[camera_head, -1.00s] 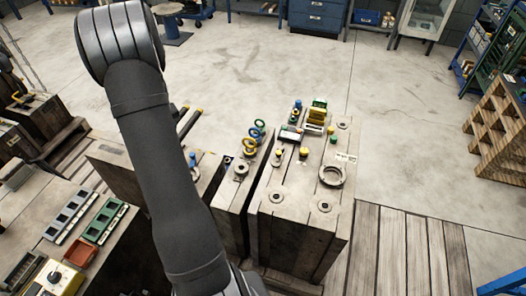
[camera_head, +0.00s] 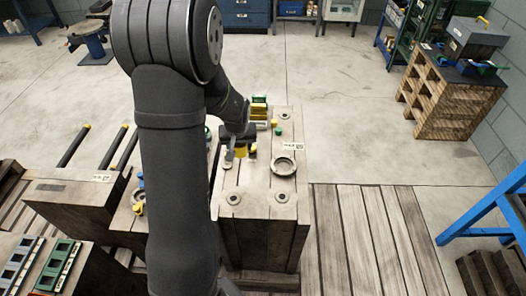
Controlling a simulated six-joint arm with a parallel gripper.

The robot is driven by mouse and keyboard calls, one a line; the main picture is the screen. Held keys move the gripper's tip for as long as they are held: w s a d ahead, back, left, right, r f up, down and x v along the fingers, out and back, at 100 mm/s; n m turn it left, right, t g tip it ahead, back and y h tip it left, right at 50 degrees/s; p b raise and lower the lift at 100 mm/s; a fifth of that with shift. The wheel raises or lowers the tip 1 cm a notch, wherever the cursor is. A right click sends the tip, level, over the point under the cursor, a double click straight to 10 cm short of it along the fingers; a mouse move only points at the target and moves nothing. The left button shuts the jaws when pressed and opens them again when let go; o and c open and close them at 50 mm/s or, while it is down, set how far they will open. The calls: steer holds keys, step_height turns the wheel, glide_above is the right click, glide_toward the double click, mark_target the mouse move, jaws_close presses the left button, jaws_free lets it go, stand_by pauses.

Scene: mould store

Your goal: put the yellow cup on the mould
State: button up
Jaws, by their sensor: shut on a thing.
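My gripper (camera_head: 239,145) is small in the view and partly hidden by its own wrist. It is shut on the yellow cup (camera_head: 241,151), of which only a small yellow patch shows. The gripper is over the top of the mould (camera_head: 256,190), a large worn block with round fittings and a grey ring (camera_head: 283,166) on its top. The ring is to the right of the gripper. I cannot tell whether the cup touches the mould's top.
Yellow and green pieces (camera_head: 259,112) stand at the mould's far end, beside a small yellow-topped piece (camera_head: 277,126). A block with dark rods (camera_head: 72,205) is at left. A wooden pallet (camera_head: 345,235) lies on the floor at right. My arm hides part of the middle.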

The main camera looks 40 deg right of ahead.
steer(key=s+d+m, duration=0.3)
steer(key=s+d, duration=0.1)
steer(key=s, duration=0.7)
glide_above(247, 167)
steer(key=shift+g, duration=0.3)
steer(key=f, duration=0.4)
steer(key=a+f, duration=0.1)
steer(key=f, duration=0.2)
steer(key=shift+s+f, duration=0.1)
steer(key=shift+s, duration=0.25)
steer(key=shift+h, duration=0.3)
steer(key=shift+f, duration=2.05)
steer(key=shift+f, duration=0.1)
steer(key=o, duration=1)
steer(key=shift+c, duration=0.2)
steer(key=v, duration=1.2)
steer(key=shift+w+d, duration=0.1)
